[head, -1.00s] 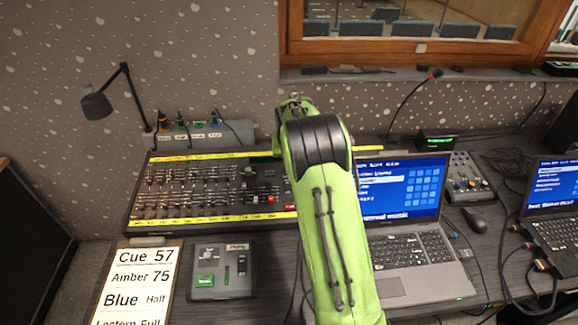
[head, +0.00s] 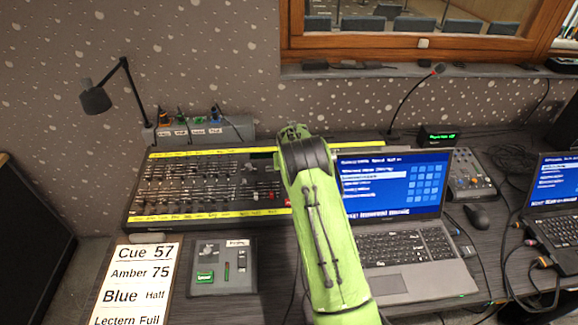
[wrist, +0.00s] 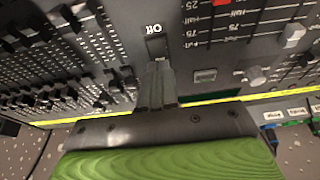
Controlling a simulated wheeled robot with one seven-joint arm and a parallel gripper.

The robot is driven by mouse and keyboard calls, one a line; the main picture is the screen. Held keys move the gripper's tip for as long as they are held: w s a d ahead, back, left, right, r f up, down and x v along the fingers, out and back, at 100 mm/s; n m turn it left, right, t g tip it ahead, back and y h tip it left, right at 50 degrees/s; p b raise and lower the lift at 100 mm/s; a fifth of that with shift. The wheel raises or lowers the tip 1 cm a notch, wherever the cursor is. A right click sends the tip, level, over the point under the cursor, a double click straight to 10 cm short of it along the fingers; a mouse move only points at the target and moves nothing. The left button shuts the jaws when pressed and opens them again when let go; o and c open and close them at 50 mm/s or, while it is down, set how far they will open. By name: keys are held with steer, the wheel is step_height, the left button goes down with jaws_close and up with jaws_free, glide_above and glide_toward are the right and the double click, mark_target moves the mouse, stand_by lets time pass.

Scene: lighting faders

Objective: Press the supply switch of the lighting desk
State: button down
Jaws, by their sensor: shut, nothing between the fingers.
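The lighting desk (head: 170,185) is a long dark panel with rows of faders and yellow label strips, at centre left in the head view. In the wrist view, its faders and a black rocker switch (wrist: 156,45), with upside-down "ON" lettering above it, show upside down. My gripper (wrist: 158,75) is shut and empty, with its fingertips at the near edge of that switch. I cannot tell whether they touch it. In the head view my green arm hides the gripper and that part of the desk.
An open laptop (head: 405,245) stands right of my arm. A grey control box (head: 222,268) and a cue card (head: 135,285) lie in front of the desk. A lamp (head: 97,99) and a socket box (head: 205,130) stand behind it.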

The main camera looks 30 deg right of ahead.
steer(key=shift+w+f, duration=0.1)
steer(key=shift+f, duration=0.25)
steer(key=shift+f+b, duration=0.25)
steer(key=shift+b, duration=0.15)
steer(key=shift+s+a+f, duration=0.2)
steer(key=shift+s, duration=0.3)
steer(key=shift+s+a, duration=0.1)
steer(key=shift+s, duration=0.2)
